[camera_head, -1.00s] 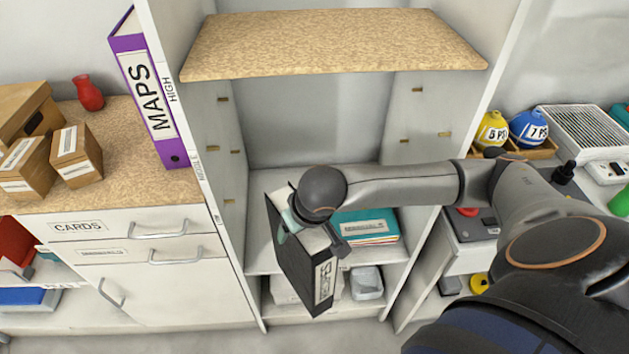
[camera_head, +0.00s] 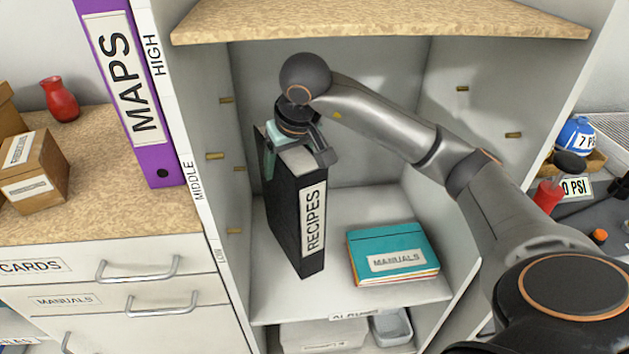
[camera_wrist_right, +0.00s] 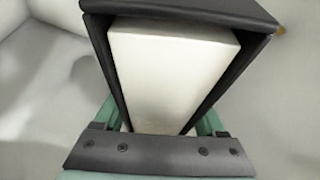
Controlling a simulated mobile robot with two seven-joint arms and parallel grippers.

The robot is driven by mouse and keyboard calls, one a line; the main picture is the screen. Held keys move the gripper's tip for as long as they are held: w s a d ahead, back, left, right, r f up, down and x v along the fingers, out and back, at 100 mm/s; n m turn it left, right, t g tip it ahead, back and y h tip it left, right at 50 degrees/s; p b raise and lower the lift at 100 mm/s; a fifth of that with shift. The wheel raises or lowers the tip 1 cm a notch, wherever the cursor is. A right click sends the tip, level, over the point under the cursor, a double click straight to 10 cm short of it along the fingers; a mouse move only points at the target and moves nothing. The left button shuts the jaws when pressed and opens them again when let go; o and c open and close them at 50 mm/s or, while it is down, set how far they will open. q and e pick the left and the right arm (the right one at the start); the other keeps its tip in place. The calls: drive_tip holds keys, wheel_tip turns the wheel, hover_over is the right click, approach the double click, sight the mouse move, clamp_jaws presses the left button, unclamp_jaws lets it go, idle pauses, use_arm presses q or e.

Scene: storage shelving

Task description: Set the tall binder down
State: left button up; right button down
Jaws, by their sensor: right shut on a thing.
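The tall black binder labelled RECIPES (camera_head: 312,225) stands upright inside the shelf unit, at the left of the white shelf board (camera_head: 345,205). Its lower end looks at or very near the board; I cannot tell for certain that it touches. My right gripper (camera_head: 290,140) is shut on the top of the binder from above. In the right wrist view the binder's black covers and pale inside (camera_wrist_right: 175,70) fill the space between the fingers (camera_wrist_right: 165,128). My left gripper is not in view.
A teal stack of manuals (camera_head: 390,248) lies on the same board, right of the binder with a gap. A speckled upper shelf (camera_head: 380,22) hangs above. Bins (camera_head: 390,325) sit below. A purple MAPS binder (camera_head: 130,95) stands left, outside the unit.

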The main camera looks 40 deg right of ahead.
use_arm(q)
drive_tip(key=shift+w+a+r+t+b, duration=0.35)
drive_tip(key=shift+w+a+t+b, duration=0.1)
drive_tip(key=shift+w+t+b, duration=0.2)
use_arm(e)
wheel_tip(320, 180, down, 8)
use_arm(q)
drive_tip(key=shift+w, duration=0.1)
use_arm(e)
drive_tip(key=shift+f, duration=0.1)
unclamp_jaws()
drive_tip(key=shift+s, duration=0.1)
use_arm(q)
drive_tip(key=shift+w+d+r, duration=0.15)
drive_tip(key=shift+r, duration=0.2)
